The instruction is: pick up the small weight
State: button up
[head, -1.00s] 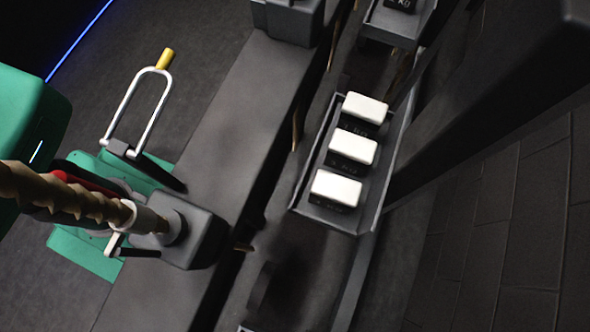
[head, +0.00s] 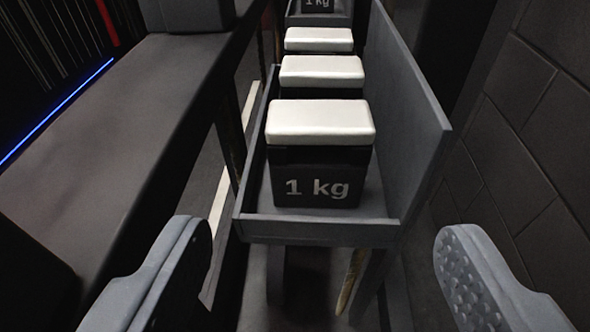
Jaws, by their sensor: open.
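The nearest weight (head: 320,165) is a black block with a white top, marked "1 kg". It stands upright at the near end of a grey tray (head: 315,231). Two more white-topped weights stand behind it in a row, a middle one (head: 321,72) and a far one (head: 319,40). My gripper (head: 325,255) is open and empty, its two grey pads wide apart at the lower left and lower right. It is short of the tray, with the nearest weight between the pads in the picture but not touched.
Another tray (head: 318,20) with a block marked "1 kg" is behind at the top. The tray has a high wall (head: 412,120) on its right. A dark bench (head: 110,120) runs along the left, and a tiled surface (head: 530,140) is at the right.

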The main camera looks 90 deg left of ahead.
aim_at(321, 137)
jog(key=shift+b+x, duration=1.6)
jog(key=shift+x, duration=3.8)
